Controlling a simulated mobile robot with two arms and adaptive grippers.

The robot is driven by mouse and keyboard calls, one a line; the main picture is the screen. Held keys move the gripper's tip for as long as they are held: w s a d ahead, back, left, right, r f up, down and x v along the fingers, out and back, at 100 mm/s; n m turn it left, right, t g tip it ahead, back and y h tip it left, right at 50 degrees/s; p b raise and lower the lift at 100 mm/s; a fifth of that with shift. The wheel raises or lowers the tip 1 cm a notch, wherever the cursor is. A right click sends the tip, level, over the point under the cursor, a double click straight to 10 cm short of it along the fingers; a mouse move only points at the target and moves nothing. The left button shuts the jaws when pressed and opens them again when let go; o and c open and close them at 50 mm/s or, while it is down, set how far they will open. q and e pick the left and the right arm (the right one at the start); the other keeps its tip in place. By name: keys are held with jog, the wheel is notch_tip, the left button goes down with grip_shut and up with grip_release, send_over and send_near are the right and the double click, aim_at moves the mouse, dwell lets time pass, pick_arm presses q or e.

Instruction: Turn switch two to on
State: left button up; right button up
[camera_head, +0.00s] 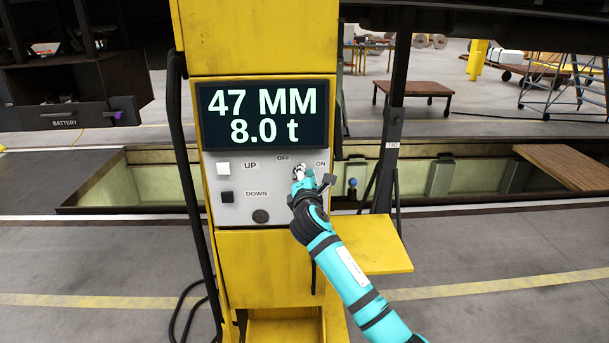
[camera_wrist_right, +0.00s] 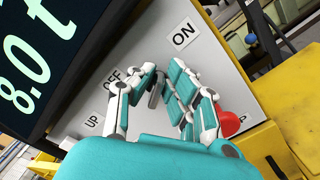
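The yellow lifting column's grey control panel (camera_head: 235,205) faces me. A dark grey switch lever (camera_wrist_right: 157,92) sits between the OFF label (camera_wrist_right: 112,77) and the ON label (camera_wrist_right: 183,35). My right gripper (camera_head: 300,172) is at this switch and hides most of it in the head view. In the wrist view its two fingers (camera_wrist_right: 161,72) come close together with the lever between them and appear closed on it. The lever's exact angle is hard to tell. My left gripper is not in view.
The display (camera_head: 264,116) reads 47 MM and 8.0 t. A white button (camera_head: 223,168) is beside UP, a black button (camera_head: 227,197) beside DOWN. A red button (camera_wrist_right: 228,124) is close to my right finger. A yellow shelf (camera_head: 370,255) juts out below the panel.

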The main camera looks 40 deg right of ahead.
jog(key=o, duration=0.4)
jog(key=shift+c, duration=0.2)
jog(key=v, duration=1.2)
jog(key=shift+s+d, duration=0.1)
